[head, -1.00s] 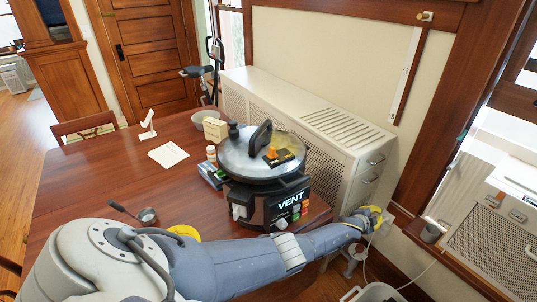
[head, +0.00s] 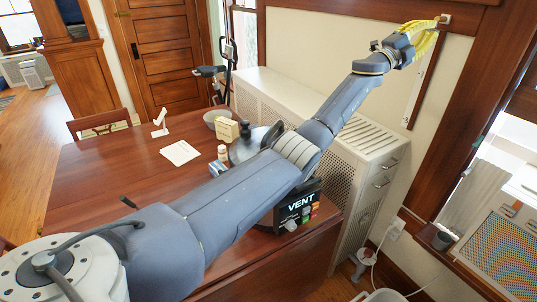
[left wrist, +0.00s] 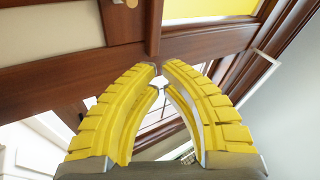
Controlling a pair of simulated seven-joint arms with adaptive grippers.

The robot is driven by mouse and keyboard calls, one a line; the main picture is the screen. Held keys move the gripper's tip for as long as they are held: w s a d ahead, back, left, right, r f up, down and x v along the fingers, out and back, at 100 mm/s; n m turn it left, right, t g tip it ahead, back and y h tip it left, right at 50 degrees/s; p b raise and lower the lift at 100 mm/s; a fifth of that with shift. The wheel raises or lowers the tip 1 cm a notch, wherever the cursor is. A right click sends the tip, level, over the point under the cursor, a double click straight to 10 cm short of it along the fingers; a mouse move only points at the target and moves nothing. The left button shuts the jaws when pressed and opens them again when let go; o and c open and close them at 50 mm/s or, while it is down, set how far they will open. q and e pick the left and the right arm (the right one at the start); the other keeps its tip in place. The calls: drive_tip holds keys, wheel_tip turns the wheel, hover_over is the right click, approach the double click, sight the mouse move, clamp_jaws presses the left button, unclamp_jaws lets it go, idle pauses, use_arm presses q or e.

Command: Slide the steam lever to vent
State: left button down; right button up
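The pressure cooker (head: 244,153) stands on the table, mostly hidden behind my left arm. Part of its lid, a black knob (head: 245,129) and part of a black handle (head: 272,135) show above the arm. A black front panel (head: 298,208) reading VENT shows below it, with several coloured labels. I cannot make out the steam lever's position. My left gripper (head: 432,35) is raised high by the window trim, far right of and above the cooker. In the left wrist view its yellow fingers (left wrist: 161,66) are empty, tips almost together. My right gripper is out of view.
A small bottle (head: 222,153), a box (head: 227,130), a bowl (head: 217,117) and white paper (head: 180,153) lie behind the cooker. The wooden table (head: 110,170) is clear at left. A radiator cover (head: 340,125) and wooden trim border the right side.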

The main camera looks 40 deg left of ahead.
use_arm(q)
drive_tip(key=s+a+r+t+y, duration=0.1)
drive_tip(key=s+a+r+t, duration=0.1)
drive_tip(key=a, duration=0.9)
drive_tip(key=s+a+f+y, duration=0.2)
drive_tip(key=s+a+f, duration=0.1)
drive_tip(key=s+a, duration=0.65)
drive_tip(key=s+a+f+y, duration=0.1)
drive_tip(key=s+a+f, duration=0.35)
drive_tip(key=a, duration=0.85)
drive_tip(key=s+d+f+g+y, duration=0.1)
drive_tip(key=s+f+g, duration=0.2)
drive_tip(key=s+f, duration=0.4)
drive_tip(key=s+d+f+g+y, duration=0.1)
drive_tip(key=s+f+g, duration=0.3)
drive_tip(key=s, duration=1.2)
drive_tip(key=s+d+f+g+y, duration=0.1)
drive_tip(key=s+f+g+y, duration=0.1)
drive_tip(key=s+f, duration=0.9)
drive_tip(key=shift+s+n+g+y, duration=0.3)
drive_tip(key=shift+n+g, duration=0.1)
drive_tip(key=shift+g, duration=0.5)
drive_tip(key=shift+w, duration=0.1)
drive_tip(key=shift+x, duration=5)
drive_tip(key=shift+w+d, duration=0.4)
drive_tip(key=shift+w, duration=0.5)
drive_tip(key=shift+w+d, duration=0.4)
drive_tip(key=shift+w, duration=0.5)
